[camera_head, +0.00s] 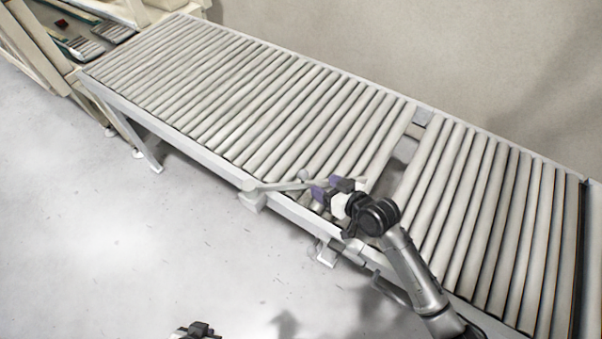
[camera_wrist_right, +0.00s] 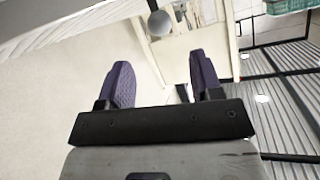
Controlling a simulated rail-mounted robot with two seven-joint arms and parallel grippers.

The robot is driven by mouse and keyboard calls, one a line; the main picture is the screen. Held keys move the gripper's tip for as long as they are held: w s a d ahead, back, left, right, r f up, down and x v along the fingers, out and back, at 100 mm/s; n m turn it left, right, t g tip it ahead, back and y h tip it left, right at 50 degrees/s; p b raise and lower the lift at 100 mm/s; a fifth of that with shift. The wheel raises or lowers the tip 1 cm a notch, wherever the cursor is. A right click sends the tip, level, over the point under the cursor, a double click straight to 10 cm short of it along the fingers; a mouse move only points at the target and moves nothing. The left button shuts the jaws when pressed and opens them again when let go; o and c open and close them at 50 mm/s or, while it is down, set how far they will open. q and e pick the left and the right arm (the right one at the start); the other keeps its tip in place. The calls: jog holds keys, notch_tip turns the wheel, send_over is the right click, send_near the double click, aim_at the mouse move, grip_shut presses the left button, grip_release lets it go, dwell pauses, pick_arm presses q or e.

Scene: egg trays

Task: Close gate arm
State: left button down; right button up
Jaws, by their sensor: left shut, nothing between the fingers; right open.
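The gate arm (camera_head: 280,186) is a thin grey bar on a pale bracket (camera_head: 252,197) at the conveyor's near rail. It reaches over the rollers toward my right gripper. My right gripper (camera_head: 322,189) is open, with its purple fingers by the bar's far end; I cannot tell whether they touch it. In the right wrist view nothing shows between the spread fingers (camera_wrist_right: 162,82). A grey ball-shaped end (camera_wrist_right: 160,23) shows beyond them. My left gripper (camera_head: 197,329) shows only partly at the bottom edge, shut and empty, far from the gate arm.
The roller conveyor (camera_head: 225,90) runs from upper left to lower right, with a gap in its rollers (camera_head: 405,150) right of my right gripper. Shelving with trays (camera_head: 85,45) stands at the far left end. The floor (camera_head: 120,240) in front is clear.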

aim_at(307, 176)
jog(key=b+x, duration=0.2)
jog(key=x, duration=0.8)
grip_shut()
dwell(0.4)
